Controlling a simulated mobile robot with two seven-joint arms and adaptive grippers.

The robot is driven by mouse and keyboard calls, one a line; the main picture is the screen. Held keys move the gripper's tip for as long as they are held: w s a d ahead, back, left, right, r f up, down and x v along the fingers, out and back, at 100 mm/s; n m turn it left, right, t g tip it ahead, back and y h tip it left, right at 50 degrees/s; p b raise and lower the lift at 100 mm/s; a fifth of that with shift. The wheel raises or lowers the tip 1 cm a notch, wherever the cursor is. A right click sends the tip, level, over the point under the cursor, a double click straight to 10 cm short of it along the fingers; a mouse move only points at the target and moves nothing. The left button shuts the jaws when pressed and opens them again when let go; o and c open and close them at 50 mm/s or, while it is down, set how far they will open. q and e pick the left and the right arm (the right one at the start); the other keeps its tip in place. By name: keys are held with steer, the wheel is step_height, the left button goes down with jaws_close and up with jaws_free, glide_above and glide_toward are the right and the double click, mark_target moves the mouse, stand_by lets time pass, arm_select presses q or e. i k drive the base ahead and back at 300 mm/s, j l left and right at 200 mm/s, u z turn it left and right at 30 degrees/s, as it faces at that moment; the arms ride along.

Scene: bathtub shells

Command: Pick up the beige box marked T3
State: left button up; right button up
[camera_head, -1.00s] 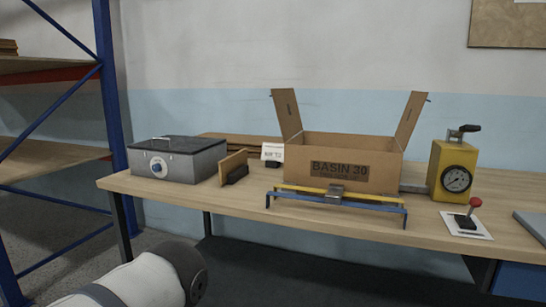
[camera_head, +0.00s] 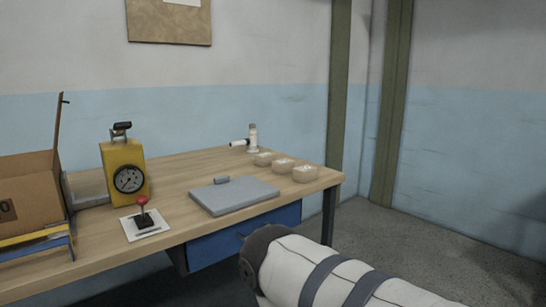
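Three small beige boxes stand in a slanting row at the right end of the workbench: a far one (camera_head: 264,159), a middle one (camera_head: 283,166) and a near one (camera_head: 305,174). Their tops look pale. No marking can be read at this size, so I cannot tell which one is T3. A white and dark part of my own arm shows at the bottom right, in front of the bench. Neither of my grippers is in view, and nothing touches the boxes.
On the wooden bench (camera_head: 185,172) are a flat grey plate (camera_head: 234,196), a white cylindrical item (camera_head: 253,138), a red-knobbed lever (camera_head: 143,215), a yellow gauge unit (camera_head: 124,172) and an open cardboard box (camera_head: 28,195). A blue drawer (camera_head: 240,236) hangs below. Floor (camera_head: 400,235) is clear at right.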

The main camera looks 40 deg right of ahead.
mark_target(264, 159)
steer(key=i+l, duration=0.2)
steer(key=l, duration=0.3)
steer(key=i+l, duration=0.25)
steer(key=l, duration=0.25)
steer(key=i+l, duration=0.2)
steer(key=l, duration=0.3)
steer(key=i+l, duration=0.2)
steer(key=l, duration=0.25)
steer(key=i+l, duration=0.25)
steer(key=l, duration=0.25)
steer(key=i+l, duration=0.2)
steer(key=l, duration=0.3)
steer(key=i+l, duration=0.2)
steer(key=l, duration=0.3)
steer(key=i+l, duration=0.25)
steer(key=l, duration=0.25)
